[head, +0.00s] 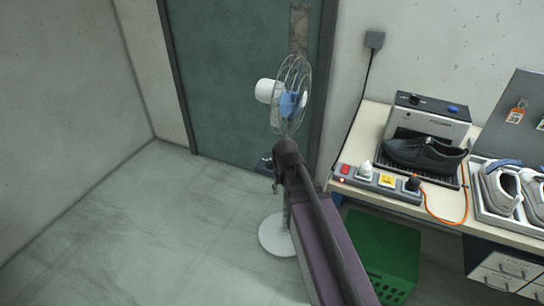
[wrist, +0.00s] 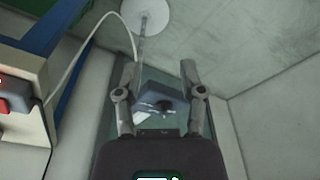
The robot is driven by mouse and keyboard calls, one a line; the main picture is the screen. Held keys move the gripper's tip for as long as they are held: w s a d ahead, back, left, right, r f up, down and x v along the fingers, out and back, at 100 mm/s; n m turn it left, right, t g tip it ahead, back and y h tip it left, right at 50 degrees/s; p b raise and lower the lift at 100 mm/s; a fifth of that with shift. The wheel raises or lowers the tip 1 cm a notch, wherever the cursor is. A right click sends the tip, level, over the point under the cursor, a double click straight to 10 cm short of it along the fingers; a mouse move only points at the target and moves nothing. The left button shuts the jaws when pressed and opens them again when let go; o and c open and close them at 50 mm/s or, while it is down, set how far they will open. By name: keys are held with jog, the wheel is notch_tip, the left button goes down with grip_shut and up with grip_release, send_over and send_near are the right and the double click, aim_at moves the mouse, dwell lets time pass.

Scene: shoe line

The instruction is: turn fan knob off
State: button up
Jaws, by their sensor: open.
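The fan (head: 290,95) stands in front of the green door, with a clear cage, blue hub and white motor housing. Its round white base (head: 278,236) is on the floor and also shows at the top of the wrist view (wrist: 145,15). In the wrist view, a grey-blue control box (wrist: 178,92) on the fan carries a small dark knob (wrist: 164,104). My gripper (wrist: 158,66) is open, its two fingers on either side of the box in the picture. Contact cannot be told. In the head view my arm hides much of the fan's pole and box.
A workbench (head: 448,200) at right holds a power strip (head: 375,181), a machine with a dark shoe (head: 425,153) and a tray of pale shoes. A green crate (head: 385,250) sits below. A white cable (wrist: 95,30) hangs beside the bench. Floor at left is clear.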

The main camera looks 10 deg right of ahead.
aim_at(271, 161)
jog(key=w+r+t+p, duration=0.1)
jog(key=w+r+p, duration=0.1)
jog(key=w, duration=0.5)
jog(key=w+r+t+p, duration=0.2)
jog(key=w+r, duration=0.3)
jog(key=w, duration=0.3)
jog(key=shift+w+p, duration=0.3)
jog(key=shift+p, duration=0.05)
jog(key=shift+f, duration=0.15)
jog(key=b+x, duration=1.2)
jog(key=x, duration=0.1)
jog(key=shift+d+f+b, duration=0.1)
jog(key=shift+f+b, duration=0.1)
jog(key=shift+b, duration=0.2)
grip_shut()
